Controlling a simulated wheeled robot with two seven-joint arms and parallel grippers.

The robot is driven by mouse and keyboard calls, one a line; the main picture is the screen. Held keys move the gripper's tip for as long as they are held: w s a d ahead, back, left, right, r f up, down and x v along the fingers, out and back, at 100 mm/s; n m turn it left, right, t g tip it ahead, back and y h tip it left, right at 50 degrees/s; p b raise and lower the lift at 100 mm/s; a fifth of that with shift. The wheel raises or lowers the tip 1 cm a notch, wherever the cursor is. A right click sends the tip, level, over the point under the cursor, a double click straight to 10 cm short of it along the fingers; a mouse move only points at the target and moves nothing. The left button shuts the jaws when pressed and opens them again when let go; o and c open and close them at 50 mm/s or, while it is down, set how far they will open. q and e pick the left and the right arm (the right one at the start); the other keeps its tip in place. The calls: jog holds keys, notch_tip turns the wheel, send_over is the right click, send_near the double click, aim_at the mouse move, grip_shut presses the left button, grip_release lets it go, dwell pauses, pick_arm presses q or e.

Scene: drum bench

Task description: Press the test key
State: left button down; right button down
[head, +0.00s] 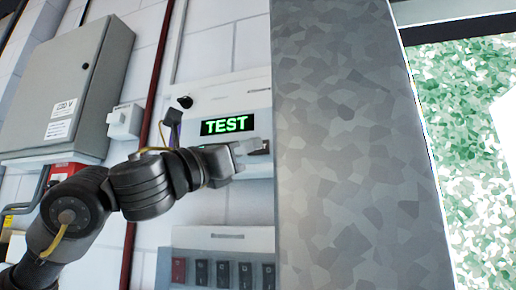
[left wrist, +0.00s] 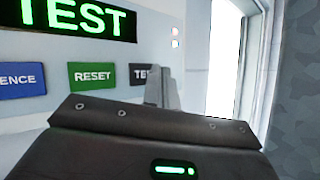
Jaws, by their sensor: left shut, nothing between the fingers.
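The test key (left wrist: 143,72) is a dark key at the right end of the key row in the left wrist view. Only the letters "TE" show, as my fingers cover its right part. My left gripper (left wrist: 163,88) is shut and empty, its fingertips in front of that key. I cannot tell whether they touch it. In the head view my left gripper (head: 246,149) reaches the panel just below the display and hides the keys there. The display (head: 227,125) glows green with the word "TEST". My right gripper is not in view.
A grey pillar (head: 345,150) stands close right of the panel. A grey wall box (head: 65,90) and a row of switches (head: 222,274) are nearby.

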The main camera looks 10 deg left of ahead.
pick_arm(q)
jog(key=s+b, duration=0.2)
jog(key=s, duration=0.4)
jog(key=shift+a, duration=0.2)
jog(key=shift+w, duration=0.1)
dwell(0.5)
